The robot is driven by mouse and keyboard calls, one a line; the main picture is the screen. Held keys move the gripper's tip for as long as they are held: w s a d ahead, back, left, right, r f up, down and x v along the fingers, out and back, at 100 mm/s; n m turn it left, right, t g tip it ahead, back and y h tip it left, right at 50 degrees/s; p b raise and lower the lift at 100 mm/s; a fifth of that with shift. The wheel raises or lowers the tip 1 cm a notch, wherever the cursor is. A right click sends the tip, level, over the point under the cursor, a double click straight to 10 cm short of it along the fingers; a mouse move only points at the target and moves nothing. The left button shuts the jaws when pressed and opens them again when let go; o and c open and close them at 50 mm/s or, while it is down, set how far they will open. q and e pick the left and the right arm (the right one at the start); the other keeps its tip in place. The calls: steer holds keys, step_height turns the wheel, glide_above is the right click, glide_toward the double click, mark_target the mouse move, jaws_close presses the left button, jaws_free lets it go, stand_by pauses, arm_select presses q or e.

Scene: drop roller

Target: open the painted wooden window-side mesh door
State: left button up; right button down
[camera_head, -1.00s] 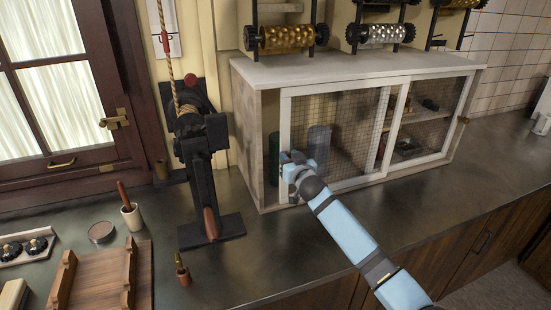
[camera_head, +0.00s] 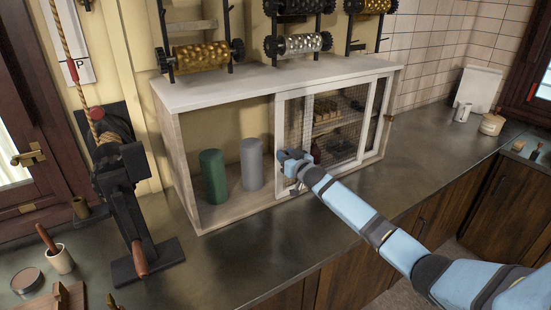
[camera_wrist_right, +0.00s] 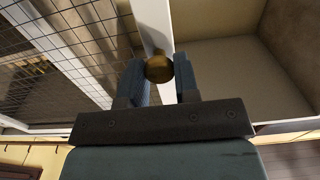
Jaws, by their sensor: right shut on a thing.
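The window-side mesh door (camera_head: 280,125), white-painted wood with wire mesh, stands slid to the right in the low cabinet. It overlaps the other mesh door (camera_head: 377,115), and the cabinet's left part is open. My right gripper (camera_head: 291,160) is at the left stile of the door. In the right wrist view my right gripper (camera_wrist_right: 160,75) is shut on a round brass knob (camera_wrist_right: 159,67) on the white stile (camera_wrist_right: 152,25). My left gripper is not in view.
A green cylinder (camera_head: 214,177) and a grey cylinder (camera_head: 251,165) stand in the opened left part. Patterned rollers (camera_head: 207,54) on black stands sit on the cabinet top (camera_head: 235,88). A black cast device (camera_head: 128,190) stands to the left. The dark counter (camera_head: 225,260) in front is clear.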

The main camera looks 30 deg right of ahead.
steer(key=shift+d, duration=0.25)
steer(key=c, duration=0.9)
jaws_free()
steer(key=shift+s+d+b, duration=0.15)
steer(key=shift+s+b, duration=0.3)
steer(key=shift+s, duration=3)
steer(key=shift+s+d+b, duration=0.1)
steer(key=shift+s+b, duration=0.35)
steer(key=shift+s, duration=3)
